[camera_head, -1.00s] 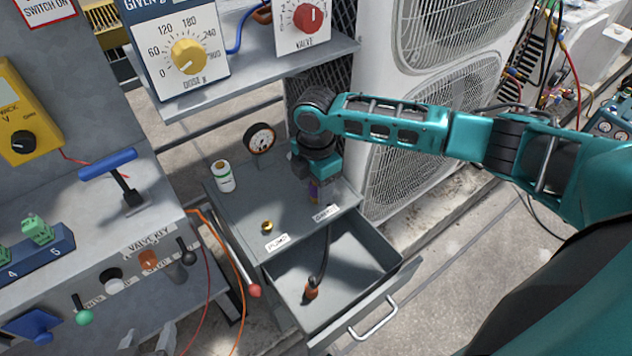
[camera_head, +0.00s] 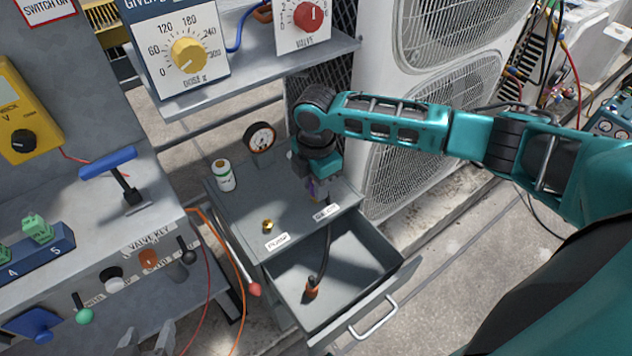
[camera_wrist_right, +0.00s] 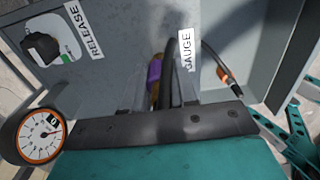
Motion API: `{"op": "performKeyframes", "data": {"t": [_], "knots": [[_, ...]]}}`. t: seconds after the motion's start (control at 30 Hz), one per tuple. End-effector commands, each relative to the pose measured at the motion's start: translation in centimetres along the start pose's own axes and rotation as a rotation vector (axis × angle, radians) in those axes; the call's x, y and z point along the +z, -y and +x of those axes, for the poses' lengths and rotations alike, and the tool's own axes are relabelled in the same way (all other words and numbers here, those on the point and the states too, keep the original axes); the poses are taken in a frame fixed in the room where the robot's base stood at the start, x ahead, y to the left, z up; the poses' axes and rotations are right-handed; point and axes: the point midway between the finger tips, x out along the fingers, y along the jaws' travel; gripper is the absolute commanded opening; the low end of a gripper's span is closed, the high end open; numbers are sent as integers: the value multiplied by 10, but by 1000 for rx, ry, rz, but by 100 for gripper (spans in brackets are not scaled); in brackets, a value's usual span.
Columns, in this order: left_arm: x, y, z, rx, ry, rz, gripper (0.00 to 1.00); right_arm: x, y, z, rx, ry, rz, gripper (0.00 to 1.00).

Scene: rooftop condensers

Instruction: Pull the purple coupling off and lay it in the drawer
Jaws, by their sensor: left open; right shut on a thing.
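The purple coupling (camera_head: 315,188) is at the gauge port on the grey cabinet top, just behind the GAUGE label (camera_head: 326,212). My right gripper (camera_head: 318,186) reaches down over it and is shut on it. In the right wrist view the coupling (camera_wrist_right: 154,72) shows between the fingers, beside a dark hose; whether it is still seated is hidden. The drawer (camera_head: 352,262) below is pulled open, and the dark hose hangs into it with a copper-orange end (camera_head: 311,289). My left gripper (camera_head: 146,344) is open and empty at the bottom edge, partly cut off.
A brass fitting (camera_head: 268,226) stands by the PUMP label (camera_head: 277,241). A dial gauge (camera_head: 260,138) and a white-green canister (camera_head: 223,175) stand behind. A red-tipped lever (camera_head: 253,289) is left of the drawer. Most of the drawer floor is clear.

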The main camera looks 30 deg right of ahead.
Motion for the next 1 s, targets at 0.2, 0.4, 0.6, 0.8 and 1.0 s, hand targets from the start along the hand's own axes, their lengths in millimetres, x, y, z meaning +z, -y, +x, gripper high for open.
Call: {"op": "performKeyframes", "data": {"t": [0.2,0.4,0.6,0.8,1.0], "knots": [[-2,0,0,0,-2,1,56,0,0,-1,-1,1,0,0],[-4,0,-2,0,0,0,56,0,0,-3,-1,1,0,0],[-4,0,-3,0,1,-1,56,0,0,-4,0,1,0,0],[-5,-1,-4,1,1,-1,56,0,0,-5,0,0,0,0],[-11,-1,-8,1,1,-1,56,0,0,-11,0,0,0,0]]}}
